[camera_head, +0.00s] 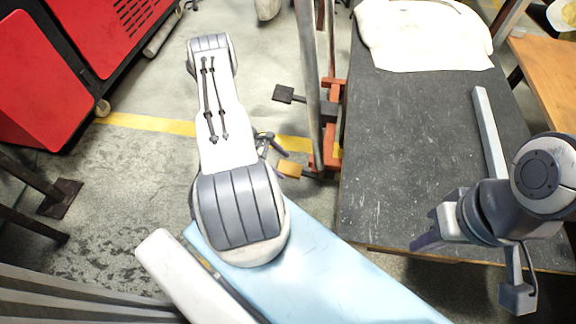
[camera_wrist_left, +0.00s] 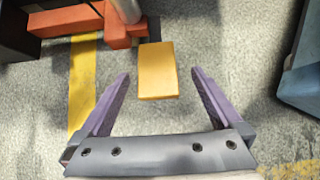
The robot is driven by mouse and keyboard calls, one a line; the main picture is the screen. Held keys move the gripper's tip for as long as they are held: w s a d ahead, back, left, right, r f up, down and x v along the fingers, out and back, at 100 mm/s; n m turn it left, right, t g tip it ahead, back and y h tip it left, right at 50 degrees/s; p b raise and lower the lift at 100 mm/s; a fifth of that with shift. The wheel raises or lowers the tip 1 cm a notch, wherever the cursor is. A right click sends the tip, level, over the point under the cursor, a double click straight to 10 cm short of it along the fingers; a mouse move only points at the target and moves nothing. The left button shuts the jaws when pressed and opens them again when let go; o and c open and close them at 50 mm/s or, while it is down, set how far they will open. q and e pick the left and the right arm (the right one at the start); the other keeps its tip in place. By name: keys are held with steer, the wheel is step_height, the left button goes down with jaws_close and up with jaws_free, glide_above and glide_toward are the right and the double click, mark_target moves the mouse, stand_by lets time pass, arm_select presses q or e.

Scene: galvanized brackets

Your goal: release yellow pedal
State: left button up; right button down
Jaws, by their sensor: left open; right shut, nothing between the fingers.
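The yellow pedal (camera_head: 290,170) sticks out low from the foot of the orange-red stand, left of the dark table. In the left wrist view the yellow pedal (camera_wrist_left: 157,72) lies ahead of my left gripper (camera_wrist_left: 160,78), its near end between the two purple fingertips in the picture. A gap shows on each side, and neither finger appears to touch it. My left gripper (camera_head: 282,163) is open and partly hidden by my forearm in the head view. My right gripper (camera_head: 418,243) is shut and empty over the table's front edge.
A black pedal (camera_head: 284,93) sits on the stand's far side. The orange-red stand (camera_head: 325,150) has upright metal posts. The dark table (camera_head: 400,150) holds a white cloth (camera_head: 425,35) and a metal bar (camera_head: 490,130). A blue surface (camera_head: 330,275) lies below my left arm.

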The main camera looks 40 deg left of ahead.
arm_select(q)
steer(key=p+v, duration=0.1)
steer(key=v, duration=0.4)
steer(key=shift+r, duration=0.15)
stand_by(0.3)
